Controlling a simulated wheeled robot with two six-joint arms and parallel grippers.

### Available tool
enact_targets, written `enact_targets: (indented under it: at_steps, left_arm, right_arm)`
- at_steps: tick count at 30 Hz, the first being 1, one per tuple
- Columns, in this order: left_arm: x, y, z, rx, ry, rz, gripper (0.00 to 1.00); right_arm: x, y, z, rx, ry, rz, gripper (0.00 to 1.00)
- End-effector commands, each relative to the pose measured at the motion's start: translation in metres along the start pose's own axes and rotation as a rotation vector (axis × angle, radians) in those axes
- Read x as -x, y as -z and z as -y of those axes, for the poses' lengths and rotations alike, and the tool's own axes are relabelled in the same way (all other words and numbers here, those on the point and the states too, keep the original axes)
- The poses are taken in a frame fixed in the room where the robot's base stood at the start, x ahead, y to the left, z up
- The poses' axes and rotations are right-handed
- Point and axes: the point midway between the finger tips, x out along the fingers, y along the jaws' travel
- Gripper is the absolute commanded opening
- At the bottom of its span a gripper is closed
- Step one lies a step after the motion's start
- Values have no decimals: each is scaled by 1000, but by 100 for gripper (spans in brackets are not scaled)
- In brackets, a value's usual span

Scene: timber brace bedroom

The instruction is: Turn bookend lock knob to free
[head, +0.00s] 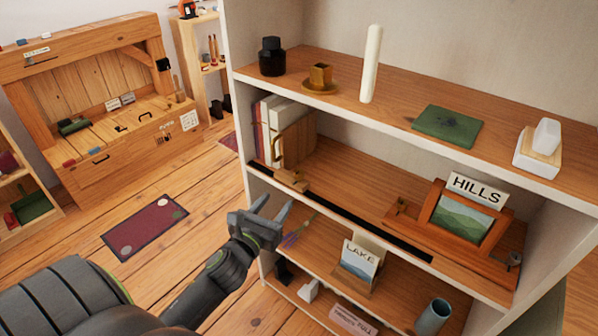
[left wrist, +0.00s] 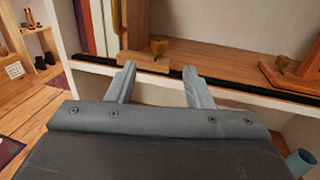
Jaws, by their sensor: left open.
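A wooden bookend (head: 300,140) stands on the middle shelf against several upright books (head: 267,130). Its foot rests at the black slotted rail along the shelf's front. Whether the knob is at locked or free cannot be told. My left gripper (head: 275,203) is open and empty, in front of the shelf and just below the bookend's foot. My right gripper is not in view.
The top shelf (head: 400,95) overhangs the bookend. A LAKE card (head: 359,260) and a blue cup (head: 433,317) stand below.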

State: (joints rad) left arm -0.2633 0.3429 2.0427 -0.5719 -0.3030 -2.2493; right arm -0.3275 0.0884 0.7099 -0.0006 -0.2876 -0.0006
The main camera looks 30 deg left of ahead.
Motion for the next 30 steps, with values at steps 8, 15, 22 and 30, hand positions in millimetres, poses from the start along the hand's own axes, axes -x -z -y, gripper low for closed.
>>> enact_targets:
  at_steps: [8,15,22,30]
  left_arm:
    - [-57,-1,0,2,-1,1,47]
    - [-103,0,0,2,0,1,47]
    - [-132,1,0,2,-1,-1,47]
    - [-140,1,0,2,-1,-2,47]
  right_arm:
    - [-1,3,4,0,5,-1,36]
    - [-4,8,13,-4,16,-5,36]
    - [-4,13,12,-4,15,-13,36]
    - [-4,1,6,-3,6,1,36]
